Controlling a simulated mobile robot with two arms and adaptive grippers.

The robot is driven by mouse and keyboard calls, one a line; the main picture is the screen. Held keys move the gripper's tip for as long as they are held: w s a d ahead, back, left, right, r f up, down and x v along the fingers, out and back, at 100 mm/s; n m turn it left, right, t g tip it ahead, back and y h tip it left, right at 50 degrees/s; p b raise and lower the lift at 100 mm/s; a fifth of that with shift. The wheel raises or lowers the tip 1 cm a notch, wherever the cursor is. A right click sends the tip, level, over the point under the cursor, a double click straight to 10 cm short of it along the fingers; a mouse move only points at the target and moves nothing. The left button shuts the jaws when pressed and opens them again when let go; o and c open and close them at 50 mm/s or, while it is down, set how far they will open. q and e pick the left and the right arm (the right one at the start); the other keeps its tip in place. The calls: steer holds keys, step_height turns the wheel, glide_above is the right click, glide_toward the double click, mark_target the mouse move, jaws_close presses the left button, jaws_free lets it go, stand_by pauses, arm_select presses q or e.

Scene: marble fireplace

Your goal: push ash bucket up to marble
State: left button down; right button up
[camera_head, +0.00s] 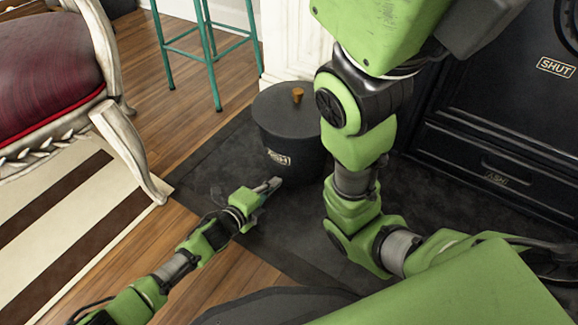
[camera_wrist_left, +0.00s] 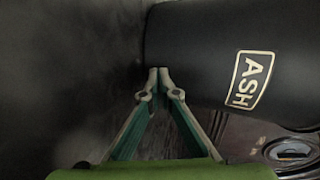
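The black ash bucket (camera_head: 291,139), with a lid, a wooden knob and an "ASH" label, stands upright on the dark hearth. Behind it is the white marble pillar (camera_head: 291,45); the bucket's lid overlaps the pillar's base in the head view, so I cannot tell if they touch. My left gripper (camera_head: 272,184) is low, just in front of the bucket. In the left wrist view its fingertips (camera_wrist_left: 158,74) are together with nothing between them, at the edge of the bucket (camera_wrist_left: 205,60); contact is unclear. My right arm hides the bucket's right surroundings; its gripper does not show.
A red-cushioned chair (camera_head: 45,78) stands at the left on a striped rug (camera_head: 75,215). A teal stool (camera_head: 212,55) is behind. The black stove (camera_head: 500,130) is at the right. Dark hearth slab (camera_head: 215,165) lies bare left of the bucket.

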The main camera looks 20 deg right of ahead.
mark_target(280, 176)
arm_select(q)
steer(key=shift+w+d+r, duration=0.1)
steer(key=shift+w+d, duration=0.4)
steer(key=shift+d, duration=0.25)
steer(key=shift+w+d+r, duration=0.1)
steer(key=shift+w+d, duration=0.4)
steer(key=shift+d, duration=0.2)
steer(key=shift+s+a, duration=0.1)
steer(key=shift+s+a+r+p, duration=0.1)
steer(key=shift+s+a+p, duration=0.15)
steer(key=shift+a+p, duration=0.25)
steer(key=shift+s+a+p, duration=0.6)
steer(key=shift+a+p, duration=0.15)
steer(key=shift+a, duration=0.05)
steer(key=shift+s+a+f, duration=0.15)
steer(key=shift+f, duration=0.1)
steer(key=shift+a, duration=0.1)
